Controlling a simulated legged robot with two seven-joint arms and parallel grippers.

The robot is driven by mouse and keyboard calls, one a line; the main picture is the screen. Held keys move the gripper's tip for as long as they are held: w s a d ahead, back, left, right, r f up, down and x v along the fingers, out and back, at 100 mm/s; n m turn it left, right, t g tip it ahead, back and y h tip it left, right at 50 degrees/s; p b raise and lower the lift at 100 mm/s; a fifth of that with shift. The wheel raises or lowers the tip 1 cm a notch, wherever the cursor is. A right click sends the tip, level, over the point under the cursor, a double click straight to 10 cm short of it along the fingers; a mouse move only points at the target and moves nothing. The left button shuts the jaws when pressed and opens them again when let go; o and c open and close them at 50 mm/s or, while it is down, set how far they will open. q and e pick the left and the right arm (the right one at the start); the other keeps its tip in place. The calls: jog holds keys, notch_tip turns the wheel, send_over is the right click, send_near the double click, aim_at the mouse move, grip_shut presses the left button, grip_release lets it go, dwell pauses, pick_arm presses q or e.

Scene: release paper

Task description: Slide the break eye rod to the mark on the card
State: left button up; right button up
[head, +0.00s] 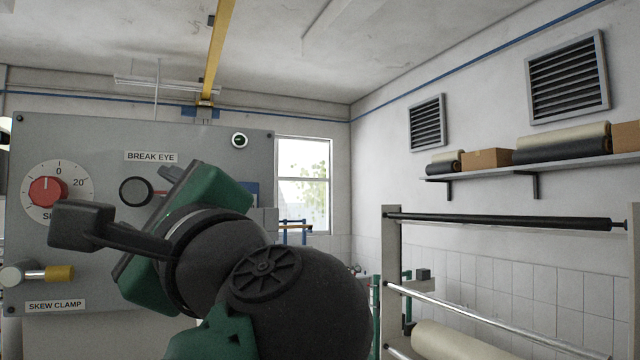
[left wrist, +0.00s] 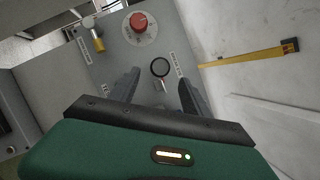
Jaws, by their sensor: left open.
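The break eye rod shows as a round black end (head: 137,191) with a short reddish stem, under the BREAK EYE label (head: 150,157) on the grey panel (head: 100,137). In the left wrist view the rod's end is a dark ring (left wrist: 160,67). My left gripper (left wrist: 159,77) is open, its two fingers on either side of the ring in that picture. I see no contact, and the gap in depth is unclear. My right gripper is not in view.
A red skew dial (head: 48,190) and a yellow-tipped skew clamp (head: 58,273) are on the panel at left. A green-lit round indicator (head: 240,140) is at its upper right. A roll rack (head: 392,270) stands at right. A shelf (head: 490,173) holds rolls and boxes.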

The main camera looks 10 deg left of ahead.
aim_at(133, 187)
pick_arm(q)
jog(key=p+x, duration=0.4)
jog(key=x, duration=0.7)
jog(key=shift+w+a, duration=0.1)
jog(key=shift+a, duration=0.2)
jog(key=shift+d, duration=0.15)
jog(key=c, duration=0.4)
grip_shut()
